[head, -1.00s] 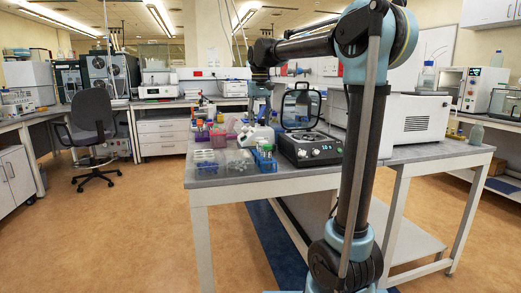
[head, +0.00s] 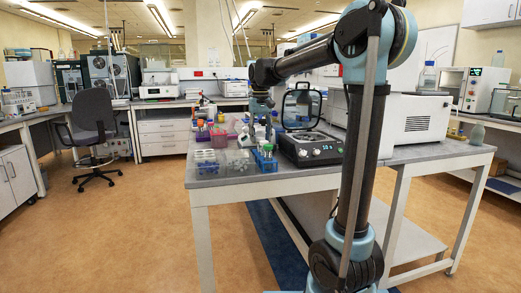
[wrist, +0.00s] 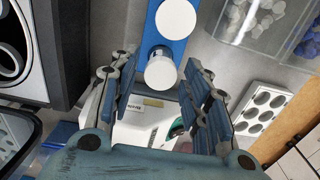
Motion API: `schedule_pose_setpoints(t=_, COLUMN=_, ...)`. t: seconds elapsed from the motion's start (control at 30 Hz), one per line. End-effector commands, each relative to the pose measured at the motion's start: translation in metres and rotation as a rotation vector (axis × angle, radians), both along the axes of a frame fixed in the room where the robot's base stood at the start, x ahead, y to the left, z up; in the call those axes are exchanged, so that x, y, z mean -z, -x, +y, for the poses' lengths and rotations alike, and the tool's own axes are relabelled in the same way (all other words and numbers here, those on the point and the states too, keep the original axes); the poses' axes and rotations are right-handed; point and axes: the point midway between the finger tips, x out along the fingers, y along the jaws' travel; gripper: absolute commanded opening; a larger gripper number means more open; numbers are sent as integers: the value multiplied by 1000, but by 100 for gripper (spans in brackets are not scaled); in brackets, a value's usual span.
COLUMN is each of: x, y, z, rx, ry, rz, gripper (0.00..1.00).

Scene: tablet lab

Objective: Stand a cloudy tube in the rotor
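A blue tube rack (head: 264,168) stands near the table's front edge, left of the centrifuge (head: 312,150). In the wrist view, two white round tube tops show at the blue rack (wrist: 181,45), an upper one (wrist: 175,18) and a lower one (wrist: 163,70). I cannot tell from above which tube is cloudy. My gripper (wrist: 160,74) is open, with its fingers on both sides of the lower top and space on each side. The centrifuge's lid (head: 301,107) stands open; its rotor is too small to make out.
Clear bins (wrist: 240,40) with white and blue pieces lie beside the rack. A white tray with oval holes (wrist: 262,108) is at the wrist view's right. Coloured bottles (head: 204,130) stand behind the rack. A large white instrument (head: 415,120) stands right of the centrifuge.

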Motion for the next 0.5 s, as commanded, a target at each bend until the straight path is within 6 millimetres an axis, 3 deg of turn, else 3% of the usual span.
schedule_pose_setpoints(t=0.03, x=0, y=0, z=0, rx=0, ry=0, rz=0, gripper=34)
schedule_pose_setpoints(t=0.13, x=0, y=0, z=0, rx=0, ry=0, rz=0, gripper=12)
schedule_pose_setpoints(t=0.5, x=0, y=0, z=0, rx=0, ry=0, rz=0, gripper=11)
